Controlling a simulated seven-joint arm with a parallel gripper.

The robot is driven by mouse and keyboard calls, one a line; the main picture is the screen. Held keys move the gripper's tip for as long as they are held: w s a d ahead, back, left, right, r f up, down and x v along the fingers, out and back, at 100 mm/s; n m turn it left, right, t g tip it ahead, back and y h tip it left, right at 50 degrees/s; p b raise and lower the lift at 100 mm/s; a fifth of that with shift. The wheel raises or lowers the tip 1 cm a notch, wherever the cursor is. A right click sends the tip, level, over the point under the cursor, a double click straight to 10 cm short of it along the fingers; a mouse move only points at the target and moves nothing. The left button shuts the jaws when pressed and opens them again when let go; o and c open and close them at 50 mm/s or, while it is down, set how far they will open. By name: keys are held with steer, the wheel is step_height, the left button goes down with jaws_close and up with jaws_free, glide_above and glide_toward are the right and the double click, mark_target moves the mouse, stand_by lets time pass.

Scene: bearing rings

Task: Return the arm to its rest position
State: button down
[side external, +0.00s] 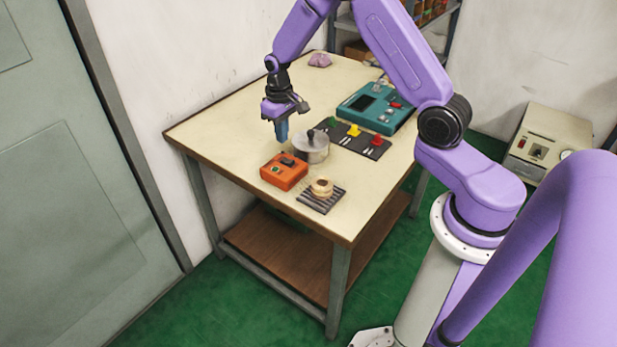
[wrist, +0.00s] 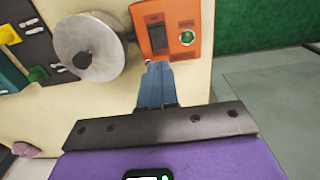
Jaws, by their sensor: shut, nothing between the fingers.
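My purple arm reaches over the cream-topped table (side external: 225,122). My gripper (side external: 282,138) points down with blue fingers, above the table and behind the orange box (side external: 284,171) in the side view. In the wrist view my gripper (wrist: 158,68) has its two blue fingers together, with nothing between them. The orange box (wrist: 172,14) lies just beyond the fingertips in that view.
A ring-shaped part (side external: 322,187) sits on a ribbed dark mat (side external: 321,203) near the front edge. A dark board (side external: 362,142) with coloured pieces and a teal device (side external: 374,110) stand to the right. A purplish lump (side external: 320,60) lies at the back. The table's left side is clear.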

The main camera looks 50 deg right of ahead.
steer(key=shift+r, duration=0.35)
steer(key=s+a+r+n, duration=0.6)
steer(key=s+a+r, duration=0.5)
steer(key=s+a, duration=0.3)
steer(key=s+d+r+n, duration=0.1)
steer(key=s+n, duration=0.2)
steer(key=s, duration=0.7)
steer(key=s+d+r+n, duration=0.1)
steer(key=s+r+n, duration=0.1)
steer(key=s, duration=0.9)
steer(key=shift+d+r+n, duration=0.25)
steer(key=shift+n, duration=0.55)
